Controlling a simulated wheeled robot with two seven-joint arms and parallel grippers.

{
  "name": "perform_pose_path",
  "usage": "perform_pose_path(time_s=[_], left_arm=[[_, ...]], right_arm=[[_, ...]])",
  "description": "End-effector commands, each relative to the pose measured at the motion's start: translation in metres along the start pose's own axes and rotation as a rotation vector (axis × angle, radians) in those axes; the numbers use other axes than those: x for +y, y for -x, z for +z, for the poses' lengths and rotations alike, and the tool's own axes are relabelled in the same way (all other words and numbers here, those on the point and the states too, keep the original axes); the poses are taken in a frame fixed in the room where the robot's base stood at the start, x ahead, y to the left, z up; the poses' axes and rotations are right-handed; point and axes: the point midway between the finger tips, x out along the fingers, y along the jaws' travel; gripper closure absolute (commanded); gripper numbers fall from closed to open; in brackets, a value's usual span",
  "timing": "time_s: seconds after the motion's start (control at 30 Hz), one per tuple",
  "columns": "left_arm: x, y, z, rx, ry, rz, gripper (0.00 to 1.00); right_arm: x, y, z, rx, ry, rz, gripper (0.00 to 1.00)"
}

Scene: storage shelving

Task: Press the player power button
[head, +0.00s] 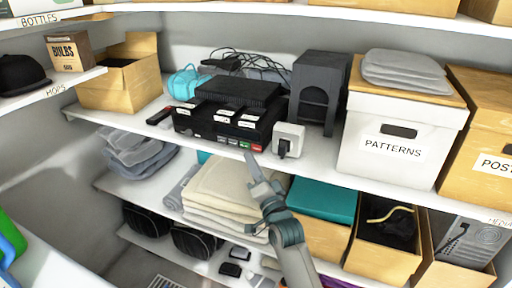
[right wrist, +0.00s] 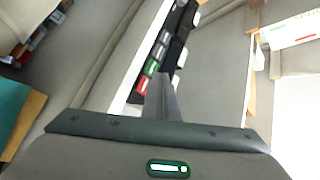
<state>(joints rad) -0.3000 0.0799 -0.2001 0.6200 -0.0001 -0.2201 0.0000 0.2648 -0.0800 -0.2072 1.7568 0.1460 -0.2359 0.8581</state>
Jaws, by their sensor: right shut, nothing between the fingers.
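The player (head: 215,123) is a black box with white labels on the middle shelf. Its front edge carries a row of small buttons, with a green button (head: 246,145) and a red button (head: 256,149) at the right end. Which one is power cannot be read. My right gripper (head: 249,157) is shut and empty, its tip just below and in front of the red and green buttons. In the right wrist view the shut fingers (right wrist: 164,92) point toward the player, beside the red button (right wrist: 143,85); contact cannot be told. My left gripper is not in view.
A small white device (head: 290,136) sits right of the player, with a dark speaker-like box (head: 320,85) behind. A white PATTERNS box (head: 385,160) stands further right. Folded cream towels (head: 215,180) lie on the shelf below. A black remote (head: 159,116) lies to the left.

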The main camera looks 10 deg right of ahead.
Motion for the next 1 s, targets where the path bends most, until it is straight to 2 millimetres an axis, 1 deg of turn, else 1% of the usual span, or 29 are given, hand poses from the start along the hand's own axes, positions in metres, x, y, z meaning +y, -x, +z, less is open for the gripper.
perform_pose_path(time_s=[0.03, 0.1, 0.4, 1.0], left_arm=[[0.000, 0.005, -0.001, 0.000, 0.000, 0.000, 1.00], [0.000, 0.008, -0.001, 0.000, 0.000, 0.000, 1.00], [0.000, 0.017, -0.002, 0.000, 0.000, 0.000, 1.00], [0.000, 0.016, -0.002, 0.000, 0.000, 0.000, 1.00]], right_arm=[[-0.004, 0.003, 0.001, -0.001, -0.002, 0.001, 1.00], [-0.007, 0.007, 0.004, -0.001, -0.001, 0.002, 1.00], [-0.017, 0.022, 0.015, 0.001, 0.000, 0.001, 1.00], [-0.017, 0.023, 0.017, 0.001, 0.001, 0.000, 1.00]])
